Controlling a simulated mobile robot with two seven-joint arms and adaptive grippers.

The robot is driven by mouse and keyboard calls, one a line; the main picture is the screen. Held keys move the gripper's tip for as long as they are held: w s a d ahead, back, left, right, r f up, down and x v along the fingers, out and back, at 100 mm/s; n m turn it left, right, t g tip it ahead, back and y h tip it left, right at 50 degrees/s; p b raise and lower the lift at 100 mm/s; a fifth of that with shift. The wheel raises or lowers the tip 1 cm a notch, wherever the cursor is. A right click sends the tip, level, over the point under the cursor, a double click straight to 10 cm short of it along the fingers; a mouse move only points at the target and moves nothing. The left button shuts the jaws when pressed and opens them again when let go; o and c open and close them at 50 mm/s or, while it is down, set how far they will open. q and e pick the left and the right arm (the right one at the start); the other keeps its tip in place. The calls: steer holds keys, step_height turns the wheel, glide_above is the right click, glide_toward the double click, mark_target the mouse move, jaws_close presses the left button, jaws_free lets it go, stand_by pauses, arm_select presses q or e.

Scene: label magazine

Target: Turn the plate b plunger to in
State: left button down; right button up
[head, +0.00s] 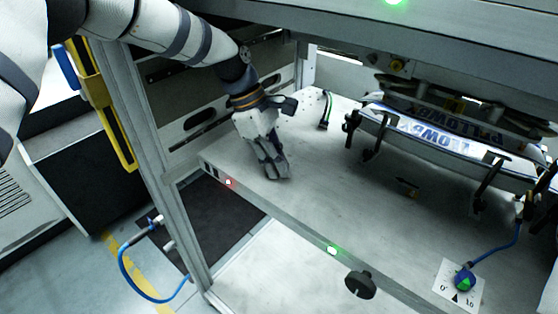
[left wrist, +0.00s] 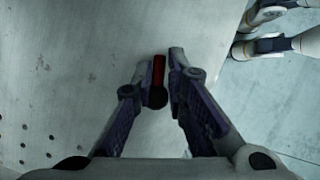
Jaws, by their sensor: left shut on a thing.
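My left gripper (head: 273,172) reaches down onto the left end of the pale metal plate (head: 330,180) in the head view. In the left wrist view its two fingers (left wrist: 168,82) are closed in on a small red plunger with a dark round knob (left wrist: 158,75), which lies between the fingertips. In the head view the gripper hides this plunger. I cannot read a plate letter on it. My right gripper is not in view.
A red light (head: 228,182) and a green light (head: 332,250) sit on the plate's front edge. A black knob (head: 360,284) sticks out there. A blue-green dial (head: 464,279) is at lower right. Clamped label rails (head: 440,140) stand behind; the middle of the plate is mostly clear.

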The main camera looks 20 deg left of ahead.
arm_select(q)
steer(key=shift+r+m+g+b, duration=0.2)
steer(key=shift+m+g+b, duration=0.3)
steer(key=shift+m, duration=1.5)
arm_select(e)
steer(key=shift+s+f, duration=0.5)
arm_select(q)
steer(key=c, duration=1.7)
jaws_free()
steer(key=shift+w, duration=0.1)
steer(key=shift+f, duration=0.1)
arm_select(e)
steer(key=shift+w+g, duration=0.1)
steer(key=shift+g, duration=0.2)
arm_select(q)
steer(key=shift+g, duration=0.3)
